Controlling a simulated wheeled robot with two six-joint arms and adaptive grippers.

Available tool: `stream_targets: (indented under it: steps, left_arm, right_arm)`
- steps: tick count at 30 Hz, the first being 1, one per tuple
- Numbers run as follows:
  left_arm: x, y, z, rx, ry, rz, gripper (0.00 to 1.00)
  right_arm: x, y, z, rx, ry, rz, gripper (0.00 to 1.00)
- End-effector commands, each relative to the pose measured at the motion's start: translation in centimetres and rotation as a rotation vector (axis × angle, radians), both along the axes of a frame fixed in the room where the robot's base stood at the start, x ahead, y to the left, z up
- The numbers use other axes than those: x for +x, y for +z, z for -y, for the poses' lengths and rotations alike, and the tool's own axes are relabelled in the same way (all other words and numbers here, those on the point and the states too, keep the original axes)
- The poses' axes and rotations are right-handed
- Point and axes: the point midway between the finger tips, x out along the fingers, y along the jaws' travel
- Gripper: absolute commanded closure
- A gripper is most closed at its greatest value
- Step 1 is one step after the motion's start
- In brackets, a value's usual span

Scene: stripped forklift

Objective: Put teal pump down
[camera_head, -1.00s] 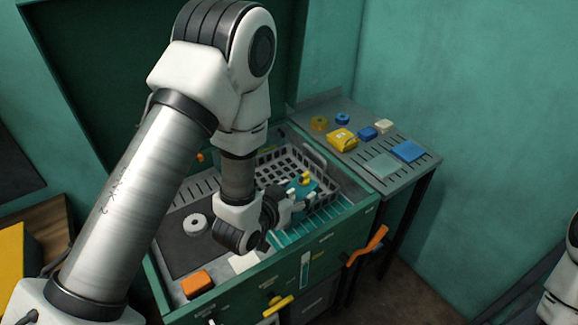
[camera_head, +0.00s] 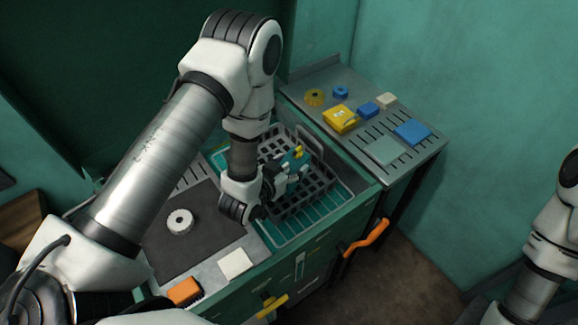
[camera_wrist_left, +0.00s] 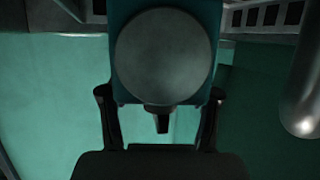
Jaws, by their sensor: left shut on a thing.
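The teal pump (camera_head: 292,161), with yellow parts on top, is in my left gripper (camera_head: 287,176), over the grey wire basket (camera_head: 318,189). I cannot tell whether its underside touches the basket. In the left wrist view the pump (camera_wrist_left: 163,55) shows as a teal body with a round grey disc, and the two fingers of the left gripper (camera_wrist_left: 160,98) close on its sides. My right arm shows at the right edge of the head view, but its gripper is out of view.
The basket stands on a teal slatted tray (camera_head: 277,231). A dark mat (camera_head: 190,250) with a white ring (camera_head: 180,221) lies left. A side table (camera_head: 350,85) holds a yellow box (camera_head: 340,118), blue blocks and flat pads. An orange handle (camera_head: 367,237) juts out in front.

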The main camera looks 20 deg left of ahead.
Motion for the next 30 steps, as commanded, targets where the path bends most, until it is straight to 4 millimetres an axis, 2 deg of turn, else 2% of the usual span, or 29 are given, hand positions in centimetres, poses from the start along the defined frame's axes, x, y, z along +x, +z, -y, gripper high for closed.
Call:
stream_targets:
  steps: [5, 28, 29, 30]
  left_arm:
    - [0.1, -1.6, 0.0, -0.001, 0.0, 0.005, 1.0]
    - [0.1, -2.8, 0.0, -0.001, 0.0, 0.005, 1.0]
    - [0.0, -2.9, 0.0, 0.0, 0.0, 0.001, 0.27]
    - [0.0, -2.9, 0.0, 0.0, 0.0, 0.001, 0.13]
  right_arm:
    - [0.0, 0.6, 0.0, 0.0, 0.0, 0.0, 0.66]
    - [0.0, -0.5, 0.0, 0.0, 0.0, 0.0, 0.66]
    - [0.0, -0.6, 0.0, 0.0, 0.0, 0.0, 0.66]
    - [0.0, -0.6, 0.0, 0.0, 0.0, 0.0, 0.66]
